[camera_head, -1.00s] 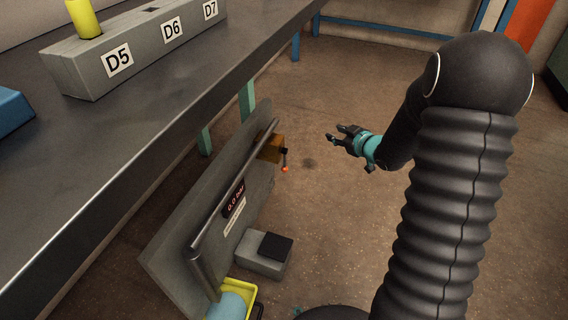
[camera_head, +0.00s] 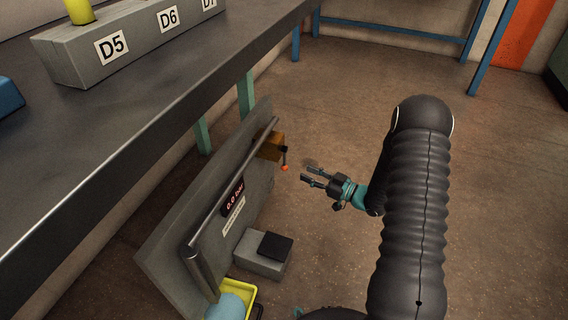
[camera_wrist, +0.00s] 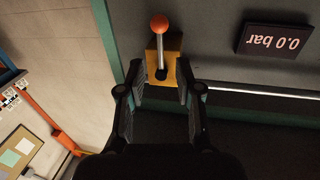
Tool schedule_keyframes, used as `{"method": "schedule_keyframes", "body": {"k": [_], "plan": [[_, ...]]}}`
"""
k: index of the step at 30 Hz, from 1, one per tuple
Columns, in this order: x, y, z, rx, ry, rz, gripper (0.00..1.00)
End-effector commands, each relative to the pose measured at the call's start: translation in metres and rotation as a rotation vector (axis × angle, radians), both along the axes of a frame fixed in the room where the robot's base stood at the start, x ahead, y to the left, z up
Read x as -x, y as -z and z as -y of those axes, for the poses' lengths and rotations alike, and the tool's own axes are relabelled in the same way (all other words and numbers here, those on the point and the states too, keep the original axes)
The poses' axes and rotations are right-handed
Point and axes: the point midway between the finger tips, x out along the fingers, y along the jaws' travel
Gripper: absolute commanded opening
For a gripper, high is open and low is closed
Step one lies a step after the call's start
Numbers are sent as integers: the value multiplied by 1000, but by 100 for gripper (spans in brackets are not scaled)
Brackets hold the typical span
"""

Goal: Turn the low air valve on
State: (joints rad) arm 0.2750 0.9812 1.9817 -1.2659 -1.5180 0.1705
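The air valve is a brass-coloured block (camera_head: 269,146) on the grey panel (camera_head: 180,235) under the bench. In the wrist view the orange knob (camera_wrist: 159,24) and the brass block (camera_wrist: 170,62) lie ahead, between the fingers in the picture. The gauge (camera_head: 233,197) reads 0.0 bar; it shows upside down in the wrist view (camera_wrist: 274,41). My gripper (camera_head: 307,174) is open and empty, a short way right of the knob, not touching it.
A metal pipe (camera_head: 213,215) runs along the panel. A grey box with a black top (camera_head: 262,253) and a yellow tray (camera_head: 247,292) stand at its foot. The bench (camera_head: 130,135) overhangs on the left, holding a block labelled D5, D6 and D7. Floor to the right is free.

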Motion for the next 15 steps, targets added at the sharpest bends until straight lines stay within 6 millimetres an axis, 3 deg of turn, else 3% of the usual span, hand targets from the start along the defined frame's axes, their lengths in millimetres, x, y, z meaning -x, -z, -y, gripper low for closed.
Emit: {"method": "schedule_keyframes", "body": {"k": [6,15], "plan": [[-23,0,-37,1,-4,0,34],[-48,0,-74,1,-1,0,34]]}}
